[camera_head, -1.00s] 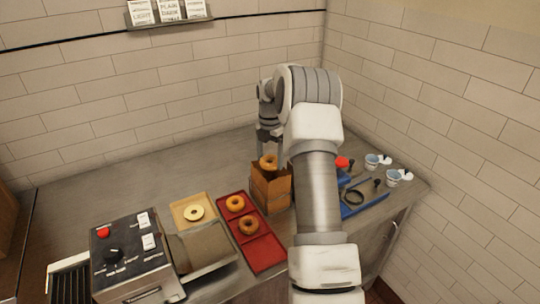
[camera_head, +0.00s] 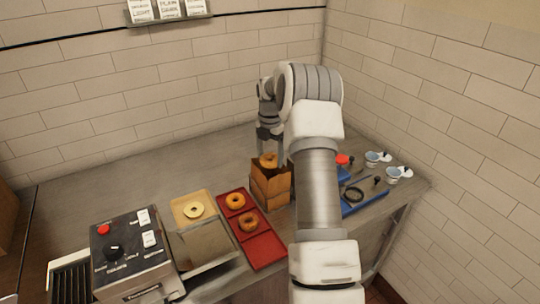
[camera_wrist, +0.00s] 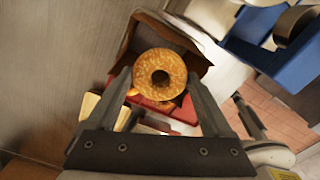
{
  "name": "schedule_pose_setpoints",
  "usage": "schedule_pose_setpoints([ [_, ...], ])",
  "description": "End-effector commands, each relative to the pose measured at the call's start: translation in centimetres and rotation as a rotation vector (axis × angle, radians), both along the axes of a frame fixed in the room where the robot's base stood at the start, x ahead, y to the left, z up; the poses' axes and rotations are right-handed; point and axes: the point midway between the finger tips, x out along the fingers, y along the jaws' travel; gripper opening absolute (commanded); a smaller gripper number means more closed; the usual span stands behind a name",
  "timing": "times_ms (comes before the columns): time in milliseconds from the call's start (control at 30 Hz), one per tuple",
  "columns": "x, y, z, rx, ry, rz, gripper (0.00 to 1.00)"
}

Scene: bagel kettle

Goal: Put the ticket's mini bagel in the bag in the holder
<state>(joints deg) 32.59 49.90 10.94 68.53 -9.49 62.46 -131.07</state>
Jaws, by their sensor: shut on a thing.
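My gripper (camera_wrist: 158,82) is shut on a golden-brown seeded mini bagel (camera_wrist: 143,76). In the head view this bagel (camera_head: 268,160) shows at the open mouth of the upright brown paper bag (camera_head: 271,186). The bag's flaps (camera_wrist: 176,33) stand around the far side of the bagel in the wrist view. I cannot tell how deep the bagel sits in the mouth. The holder under the bag is hard to make out. The tickets (camera_head: 168,10) hang on the wall rail; their small print is only partly readable.
A red tray (camera_head: 265,253) left of the bag holds two brown bagels (camera_head: 235,201). A tan board (camera_head: 180,204) carries a pale bagel (camera_head: 193,210). A black control box (camera_head: 130,255) stands front left. Blue trays with tools (camera_head: 365,200) and small cups (camera_head: 393,174) lie right. The back counter is clear.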

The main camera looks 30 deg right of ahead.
Motion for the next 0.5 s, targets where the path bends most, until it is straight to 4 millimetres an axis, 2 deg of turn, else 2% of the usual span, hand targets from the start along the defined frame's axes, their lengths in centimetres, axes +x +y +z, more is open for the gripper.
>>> schedule_pose_setpoints([
  [367,0.01,0.00,-0.01,0.000,0.000,0.000,0.31],
  [400,0.01,0.00,-0.01,0.000,0.000,0.000,0.89],
  [467,0.01,0.00,-0.01,0.000,0.000,0.000,0.99],
  [500,0.01,0.01,-0.01,0.000,0.000,0.001,1.00],
])
